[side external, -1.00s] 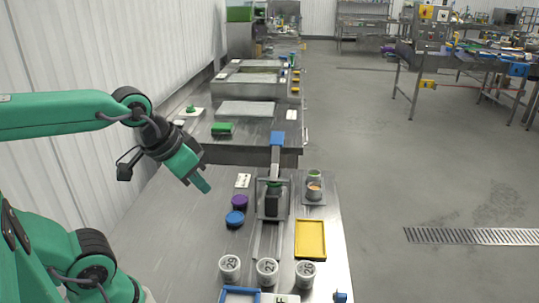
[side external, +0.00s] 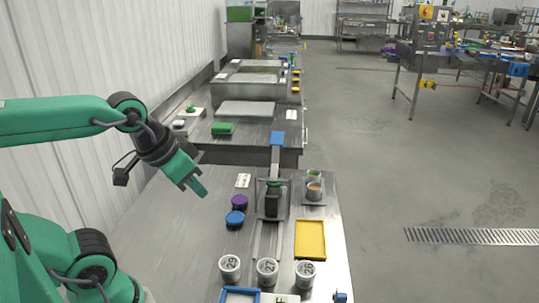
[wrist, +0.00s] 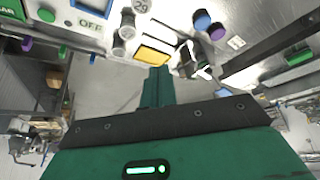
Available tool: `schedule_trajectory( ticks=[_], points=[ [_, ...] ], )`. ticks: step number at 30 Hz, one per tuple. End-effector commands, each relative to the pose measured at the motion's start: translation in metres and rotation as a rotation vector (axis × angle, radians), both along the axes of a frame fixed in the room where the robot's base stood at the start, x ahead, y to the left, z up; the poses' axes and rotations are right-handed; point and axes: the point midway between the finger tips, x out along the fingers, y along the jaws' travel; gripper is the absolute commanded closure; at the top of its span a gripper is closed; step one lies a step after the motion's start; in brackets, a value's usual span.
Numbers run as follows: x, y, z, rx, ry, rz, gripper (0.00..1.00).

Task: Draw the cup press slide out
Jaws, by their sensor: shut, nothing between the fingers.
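The cup press (side external: 272,200) is a metal frame with a dark block inside, standing in the middle of the steel table in the side view. A lever with a blue end (side external: 277,138) rises behind it. A metal slide rail (side external: 267,240) runs from the press toward the cups; how far the slide is out, I cannot tell.
Several numbered white cups (side external: 267,272) stand in front. A yellow tray (side external: 311,240) lies right of the rail. A blue lid (side external: 234,219) and a purple lid (side external: 239,202) lie left of the press. A small cup (side external: 314,190) stands behind right. The left table surface is clear.

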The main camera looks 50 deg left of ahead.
Motion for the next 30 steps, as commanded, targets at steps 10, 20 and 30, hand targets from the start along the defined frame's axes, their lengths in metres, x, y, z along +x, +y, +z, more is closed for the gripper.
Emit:
schedule_trajectory(
  ticks=[10, 20, 30],
  points=[
    [0.0, 0.0, 0.0, 0.0, 0.0, 0.0, 0.86],
    [0.017, 0.003, 0.004, 0.028, 0.035, -0.043, 0.67],
    [0.067, 0.012, 0.005, 0.097, 0.135, -0.182, 0.67]
  ],
)
